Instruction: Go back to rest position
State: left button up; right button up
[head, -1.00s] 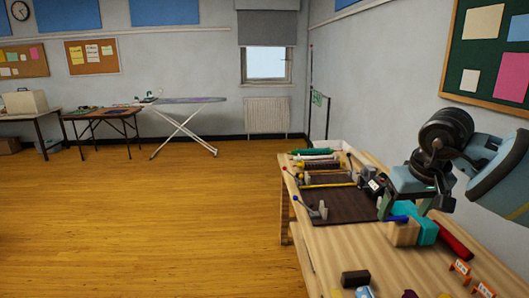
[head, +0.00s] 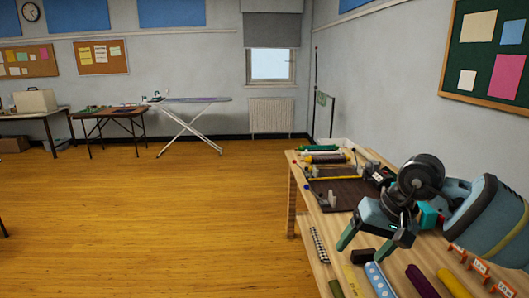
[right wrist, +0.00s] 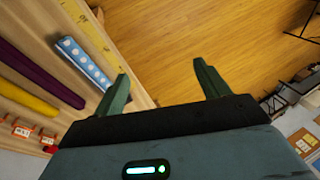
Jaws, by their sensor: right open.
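My right gripper (head: 364,246) is open and empty in the head view, held above the near part of the wooden table (head: 318,222). In the right wrist view its two green fingers (right wrist: 162,74) are spread wide with nothing between them. They point past the table edge over the wooden floor. My left gripper is not in view.
Below my right gripper lie a blue dotted roll (head: 379,280), a purple roll (head: 421,281) and a yellow roll (head: 453,283). A dark brown tray (head: 335,192) with rolls behind it is farther back. The floor (head: 180,225) left of the table is clear.

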jog(key=s+a+f+m+g+y, duration=0.1)
jog(key=s+a+f+m+y, duration=0.35)
jog(key=a+m+y, duration=0.45)
jog(key=s+a+f+m+y, duration=0.3)
jog(key=s+a+m+y, duration=0.3)
jog(key=a+m, duration=0.3)
jog(key=s+d+f+m+t+h, duration=0.1)
jog(key=d+f+m+t+h, duration=0.3)
jog(key=m, duration=0.7)
jog(key=d+f+m+t+h+b, duration=0.1)
jog(key=d+f+m+t+h, duration=0.15)
jog(key=f+m+t, duration=0.65)
jog(key=s+d+f+m+t+h, duration=0.1)
jog(key=d+f+m+t+h, duration=0.15)
jog(key=m, duration=1.15)
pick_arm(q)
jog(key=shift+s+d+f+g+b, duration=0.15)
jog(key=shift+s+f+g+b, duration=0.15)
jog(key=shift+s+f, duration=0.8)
pick_arm(e)
jog(key=s+d+f+m+g+h, duration=0.4)
jog(key=s+f+m, duration=0.4)
jog(key=s+f, duration=0.1)
jog(key=s+d+f+m+g+h, duration=0.3)
jog(key=s+d+f+m, duration=0.1)
jog(key=s+f+m, duration=0.5)
jog(key=shift+s+d+f+g+h, duration=0.25)
jog(key=shift+s+g+h, duration=0.15)
jog(key=shift+s, duration=0.75)
